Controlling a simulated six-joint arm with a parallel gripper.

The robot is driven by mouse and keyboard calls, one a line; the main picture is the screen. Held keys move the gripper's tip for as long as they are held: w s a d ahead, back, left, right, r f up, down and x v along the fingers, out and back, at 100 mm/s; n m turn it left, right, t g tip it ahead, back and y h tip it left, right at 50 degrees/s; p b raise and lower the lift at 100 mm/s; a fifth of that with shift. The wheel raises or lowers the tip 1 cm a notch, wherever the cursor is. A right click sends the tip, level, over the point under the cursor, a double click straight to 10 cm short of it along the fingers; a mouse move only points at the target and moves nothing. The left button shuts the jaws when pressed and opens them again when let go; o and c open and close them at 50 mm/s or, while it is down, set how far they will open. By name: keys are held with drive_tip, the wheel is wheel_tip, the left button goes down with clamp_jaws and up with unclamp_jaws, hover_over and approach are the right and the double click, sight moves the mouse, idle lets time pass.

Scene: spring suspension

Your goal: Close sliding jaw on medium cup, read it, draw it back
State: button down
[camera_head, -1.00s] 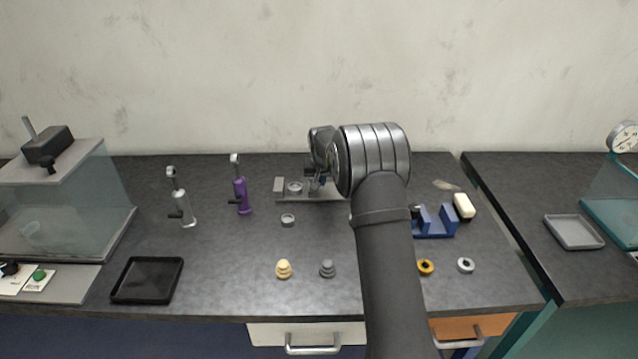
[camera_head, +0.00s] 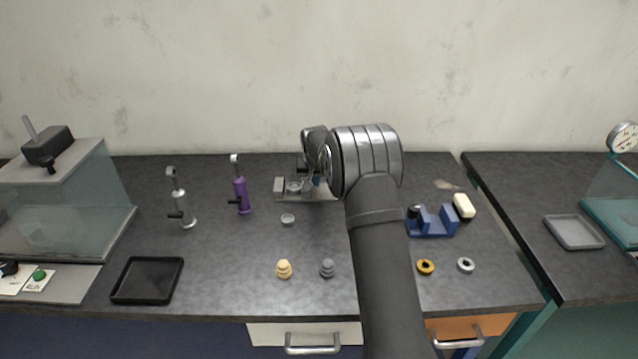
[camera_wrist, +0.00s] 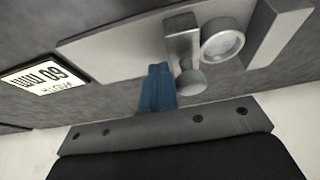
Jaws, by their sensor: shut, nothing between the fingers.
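The steel gauge (camera_head: 320,197) lies at the back middle of the bench. In the wrist view its fixed block jaw (camera_wrist: 281,28) is at right, and a round cup (camera_wrist: 222,41) sits between it and the sliding jaw (camera_wrist: 183,47). The sliding jaw is right beside the cup; contact is hard to tell. A round knob (camera_wrist: 190,82) sticks out from the sliding jaw. My gripper (camera_wrist: 158,70) is shut and empty, its blue fingers just left of the sliding jaw. A label (camera_wrist: 45,75), upside down, appears to read 60 mm. The cup also shows in the head view (camera_head: 294,187).
Another small cup (camera_head: 287,219) stands in front of the gauge. A purple tool (camera_head: 241,195) and a silver one (camera_head: 181,205) stand left. Yellow (camera_head: 284,269) and grey (camera_head: 327,268) stacked pieces stand in front. A blue fixture (camera_head: 432,222) is right of my arm.

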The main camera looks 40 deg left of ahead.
drive_tip(key=shift+s+a, duration=0.55)
idle(0.7)
drive_tip(key=shift+w+d, duration=0.3)
drive_tip(key=shift+r, duration=0.25)
wheel_tip(320, 180, up, 7)
drive_tip(key=shift+f, duration=0.2)
idle(0.4)
drive_tip(key=shift+w+f, duration=0.1)
drive_tip(key=shift+f, duration=0.05)
wheel_tip(320, 180, down, 7)
drive_tip(key=shift+r, duration=0.1)
drive_tip(key=shift+a, duration=0.1)
idle(0.4)
